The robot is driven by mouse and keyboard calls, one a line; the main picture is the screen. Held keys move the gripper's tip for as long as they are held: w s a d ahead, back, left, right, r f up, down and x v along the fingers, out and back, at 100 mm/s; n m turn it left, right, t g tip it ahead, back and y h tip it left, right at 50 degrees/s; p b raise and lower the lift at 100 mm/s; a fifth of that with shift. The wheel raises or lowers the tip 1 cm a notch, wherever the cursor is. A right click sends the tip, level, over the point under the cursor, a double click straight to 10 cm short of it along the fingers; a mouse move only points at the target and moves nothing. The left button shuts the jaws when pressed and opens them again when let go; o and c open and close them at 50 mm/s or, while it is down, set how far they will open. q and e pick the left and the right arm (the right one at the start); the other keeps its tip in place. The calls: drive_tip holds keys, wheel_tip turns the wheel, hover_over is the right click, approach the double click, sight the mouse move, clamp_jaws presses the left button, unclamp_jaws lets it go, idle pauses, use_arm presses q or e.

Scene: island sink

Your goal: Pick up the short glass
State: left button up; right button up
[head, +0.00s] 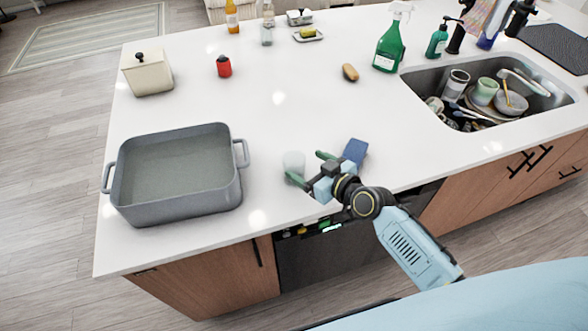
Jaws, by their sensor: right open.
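The short glass (293,163) is a pale, translucent tumbler standing upright on the white island counter, right of the grey pan. My right gripper (306,167) reaches in from the lower right. Its green fingertips are spread apart, one in front of the glass and one to its right. The glass is at or just beyond the fingertips; I cannot tell whether they touch it. My left gripper is not in the head view.
A large grey roasting pan (180,206) stands left of the glass. A blue sponge-like block (355,151) lies just behind my right gripper. The counter behind the glass is clear.

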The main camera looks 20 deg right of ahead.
sight(288, 158)
drive_tip(key=shift+a+x, duration=0.2)
drive_tip(key=shift+x, duration=1.15)
drive_tip(key=shift+a+x, duration=0.15)
drive_tip(key=shift+x, duration=1.15)
drive_tip(key=shift+s+f, duration=0.1)
drive_tip(key=shift+s, duration=0.1)
drive_tip(key=c, duration=1.1)
